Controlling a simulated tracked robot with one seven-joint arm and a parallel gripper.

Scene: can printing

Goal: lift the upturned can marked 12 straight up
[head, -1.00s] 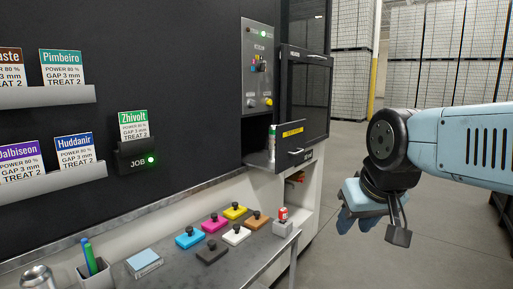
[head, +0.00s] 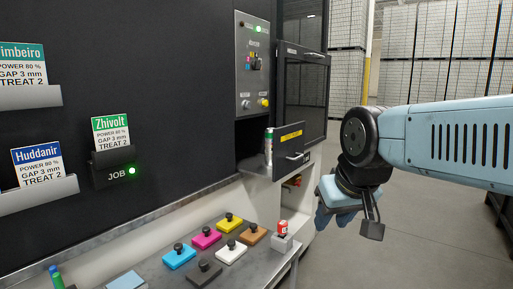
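No can with a readable 12 shows. A slim silver can with some green (head: 269,147) stands upright behind the open drawer front with a yellow label (head: 289,143); whether it is upturned I cannot tell. My gripper (head: 322,221) hangs fingers-down in the free space to the right of the machine, apart from both.
Coloured pads with black knobs, such as the cyan one (head: 179,257), stand on the grey metal bench (head: 215,207). A JOB holder (head: 115,173) with a Zhivolt card (head: 111,133) is on the black wall. The floor (head: 400,255) right of the bench is clear; wrapped pallets (head: 420,55) stand behind.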

